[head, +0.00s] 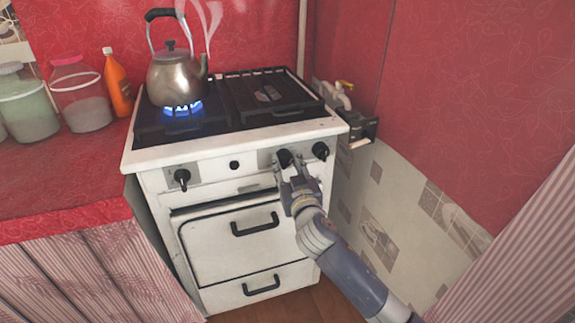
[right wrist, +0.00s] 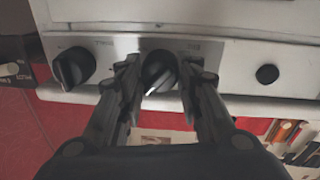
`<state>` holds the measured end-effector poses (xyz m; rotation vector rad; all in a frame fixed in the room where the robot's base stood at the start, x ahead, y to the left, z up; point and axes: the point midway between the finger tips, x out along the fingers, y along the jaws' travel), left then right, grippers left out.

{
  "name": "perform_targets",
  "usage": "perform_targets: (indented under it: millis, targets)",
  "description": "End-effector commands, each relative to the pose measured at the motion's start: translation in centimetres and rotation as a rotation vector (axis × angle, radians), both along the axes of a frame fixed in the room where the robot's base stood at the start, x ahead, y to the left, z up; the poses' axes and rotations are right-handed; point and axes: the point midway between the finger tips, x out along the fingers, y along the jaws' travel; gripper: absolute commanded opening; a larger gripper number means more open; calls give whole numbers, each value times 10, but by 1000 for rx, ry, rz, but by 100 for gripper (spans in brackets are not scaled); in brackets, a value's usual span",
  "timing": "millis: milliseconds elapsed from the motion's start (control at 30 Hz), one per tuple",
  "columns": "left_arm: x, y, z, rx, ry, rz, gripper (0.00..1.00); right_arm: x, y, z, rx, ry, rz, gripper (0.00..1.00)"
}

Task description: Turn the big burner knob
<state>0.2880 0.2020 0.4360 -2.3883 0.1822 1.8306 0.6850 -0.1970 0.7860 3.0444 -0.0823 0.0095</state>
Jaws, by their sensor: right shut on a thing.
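The white stove (head: 225,148) has several black knobs on its front panel. My right gripper (head: 292,178) reaches the panel from the lower right and is shut on the burner knob (head: 285,158), the one left of the far-right knob (head: 320,150). In the right wrist view this burner knob (right wrist: 160,72) sits between the two fingers of my right gripper (right wrist: 160,80), with its white pointer mark slanting. The far-right knob shows at the left of that view (right wrist: 73,67), apart from the fingers. My left gripper is not in view.
A metal kettle (head: 176,76) stands over a lit blue flame (head: 182,108) on the left burner. Another black knob (head: 182,178) is at the panel's left. Oven handles (head: 255,227) project below. Jars (head: 84,98) and an orange bottle (head: 118,85) stand on the red counter.

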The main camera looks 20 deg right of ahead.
Motion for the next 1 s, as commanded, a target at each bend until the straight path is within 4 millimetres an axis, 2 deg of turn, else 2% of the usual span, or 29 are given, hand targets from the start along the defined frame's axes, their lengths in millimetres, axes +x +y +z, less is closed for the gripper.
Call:
perform_targets:
  millis: [600, 1000]
  targets:
    - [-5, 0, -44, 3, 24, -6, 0, 0, -1, -2, -491, -13, 0, 9]
    - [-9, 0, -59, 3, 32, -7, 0, 0, -1, -2, -677, -21, 1, 9]
